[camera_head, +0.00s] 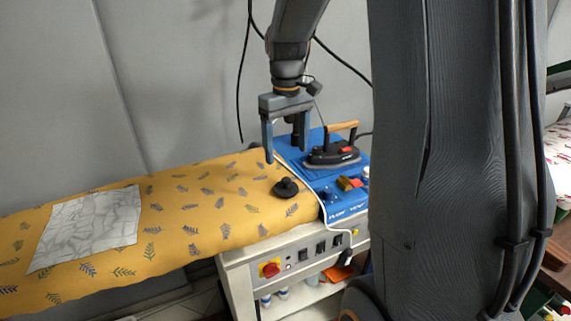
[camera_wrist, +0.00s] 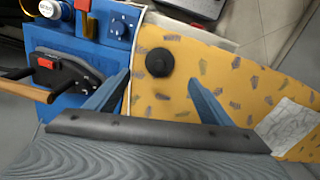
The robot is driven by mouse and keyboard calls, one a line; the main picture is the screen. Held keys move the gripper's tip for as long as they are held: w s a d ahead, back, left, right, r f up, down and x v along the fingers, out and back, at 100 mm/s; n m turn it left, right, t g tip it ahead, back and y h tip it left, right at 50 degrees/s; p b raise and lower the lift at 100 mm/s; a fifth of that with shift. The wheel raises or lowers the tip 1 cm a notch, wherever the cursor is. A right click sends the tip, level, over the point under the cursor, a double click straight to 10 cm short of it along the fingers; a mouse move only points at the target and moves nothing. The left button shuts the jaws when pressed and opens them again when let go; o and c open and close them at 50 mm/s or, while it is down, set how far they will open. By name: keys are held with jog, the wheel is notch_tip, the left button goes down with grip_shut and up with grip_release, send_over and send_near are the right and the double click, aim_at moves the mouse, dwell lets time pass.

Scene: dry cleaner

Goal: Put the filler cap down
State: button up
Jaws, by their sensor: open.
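The black round filler cap (camera_head: 286,187) lies on the yellow patterned ironing board cover, near the board's right end beside the blue unit. It also shows in the wrist view (camera_wrist: 159,62), with bare cover around it. My gripper (camera_head: 286,158) is above the board, fingers pointing down, open and empty. In the wrist view my gripper's two fingers (camera_wrist: 160,85) are spread wide, and the cap is seen beyond and between them, apart from both.
An iron (camera_head: 333,152) with a wooden handle stands on the blue top (camera_head: 340,205) right of the cap. A white-grey cloth (camera_head: 88,228) lies on the board's left part. Black cables hang behind. The board's middle (camera_head: 190,200) is clear.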

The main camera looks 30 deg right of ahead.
jog(key=s+a+f, duration=0.2)
jog(key=s+a, duration=0.1)
jog(key=s, duration=0.2)
jog(key=s+a+f+m, duration=0.1)
jog(key=s+a+f, duration=0.2)
jog(key=s+a, duration=0.1)
jog(key=s+a+f+t, duration=0.1)
jog(key=s+a+f, duration=0.2)
jog(key=s, duration=0.3)
jog(key=shift+s+a+m, duration=0.35)
jog(key=shift+s+m, duration=0.05)
jog(key=shift+c, duration=0.5)
